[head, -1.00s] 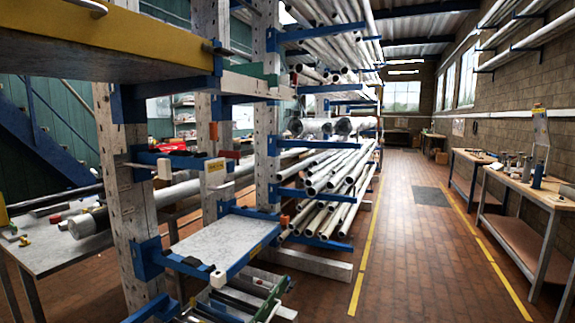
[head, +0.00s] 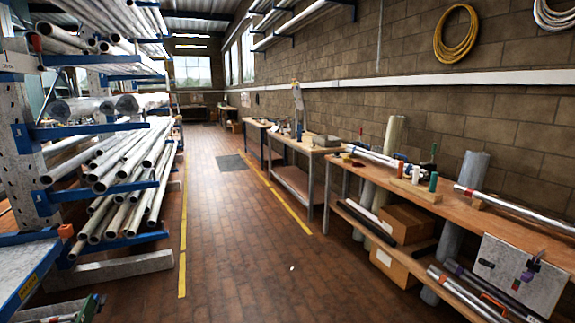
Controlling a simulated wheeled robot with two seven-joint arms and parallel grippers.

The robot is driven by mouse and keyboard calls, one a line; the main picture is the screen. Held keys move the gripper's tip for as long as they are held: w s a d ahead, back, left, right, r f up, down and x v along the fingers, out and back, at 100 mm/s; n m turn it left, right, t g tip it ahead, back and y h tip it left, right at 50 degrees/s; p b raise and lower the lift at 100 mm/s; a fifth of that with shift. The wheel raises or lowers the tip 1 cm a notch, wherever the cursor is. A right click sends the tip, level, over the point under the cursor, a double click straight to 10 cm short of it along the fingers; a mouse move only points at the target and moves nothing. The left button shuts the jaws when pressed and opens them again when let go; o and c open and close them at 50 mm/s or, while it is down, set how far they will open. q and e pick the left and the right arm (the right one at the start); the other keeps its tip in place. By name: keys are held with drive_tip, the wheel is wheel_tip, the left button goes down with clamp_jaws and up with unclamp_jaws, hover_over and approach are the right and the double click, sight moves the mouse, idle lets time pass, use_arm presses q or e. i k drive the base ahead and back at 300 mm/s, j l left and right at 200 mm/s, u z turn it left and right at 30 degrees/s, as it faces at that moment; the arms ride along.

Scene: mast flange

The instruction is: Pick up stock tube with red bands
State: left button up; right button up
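A silver tube (head: 520,210) lies on the wooden bench at the right, with a small reddish mark near its left end. Another silver tube (head: 375,157) lies further back on the same bench, with a small red object or mark by its near end. More tubes (head: 462,292) lie on the bench's lower shelf, with dark or purplish marks and something red-orange beside them. I cannot tell for sure which tube carries the red bands. Neither of my grippers is in view.
The wooden bench (head: 445,197) runs along the brick wall, with cardboard boxes (head: 405,222) on its lower shelf. A blue-armed rack (head: 95,131) full of pipes stands at the left. The brick-floored aisle (head: 235,240) between them is clear.

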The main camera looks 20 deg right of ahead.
sight(567, 229)
drive_tip(key=z, duration=2.3)
